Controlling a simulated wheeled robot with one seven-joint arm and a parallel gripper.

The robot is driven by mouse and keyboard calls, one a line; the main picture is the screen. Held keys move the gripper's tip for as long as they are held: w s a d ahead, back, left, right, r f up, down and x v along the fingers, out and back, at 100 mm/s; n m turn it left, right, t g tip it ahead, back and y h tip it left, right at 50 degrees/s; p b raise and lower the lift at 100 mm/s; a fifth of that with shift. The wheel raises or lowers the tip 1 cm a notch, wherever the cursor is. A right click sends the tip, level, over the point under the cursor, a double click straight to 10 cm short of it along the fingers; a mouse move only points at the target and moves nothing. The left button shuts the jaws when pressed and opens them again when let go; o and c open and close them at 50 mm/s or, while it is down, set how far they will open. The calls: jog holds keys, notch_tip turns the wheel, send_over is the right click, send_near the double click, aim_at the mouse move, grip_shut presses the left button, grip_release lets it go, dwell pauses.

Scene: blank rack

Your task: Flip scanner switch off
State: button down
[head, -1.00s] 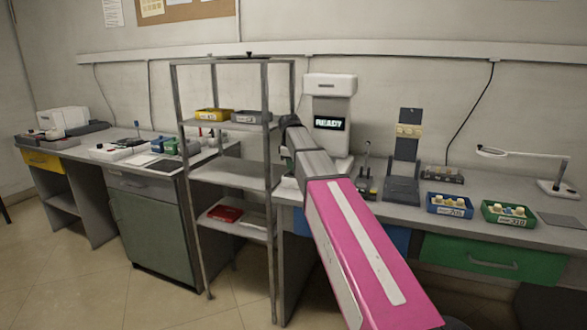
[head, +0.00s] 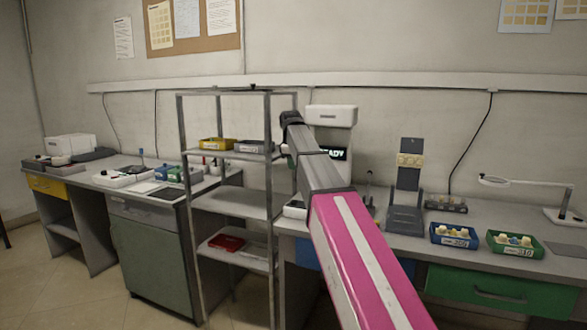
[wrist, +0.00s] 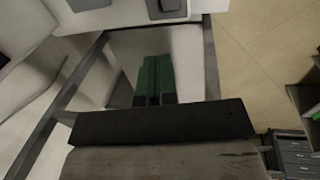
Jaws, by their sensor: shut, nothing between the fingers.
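The white scanner (head: 331,116) stands against the wall on the right bench. Its lit READY display (head: 337,154) is partly covered by my arm. I cannot make out its switch in either view. My gripper (head: 289,120) is raised just left of the scanner's top, in front of the wall from this viewpoint. In the wrist view my gripper (wrist: 153,62) shows as two green fingers shut together with nothing between them, pointing over pale surfaces below.
A metal shelf rack (head: 181,140) stands close to the left of my arm. A yellow bin (head: 217,144) sits on it. Blue (head: 454,236) and green (head: 515,244) trays, a dark stand (head: 407,190) and a lamp (head: 520,184) occupy the right bench.

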aim_at(295, 201)
jog(key=shift+s+a, duration=0.15)
jog(key=shift+s, duration=0.2)
dwell(0.5)
jog(key=f, duration=0.4)
jog(key=w+f, duration=0.1)
jog(key=f, duration=0.4)
jog(key=w+d+f, duration=0.1)
jog(key=f, duration=0.3)
jog(key=shift+f, duration=0.35)
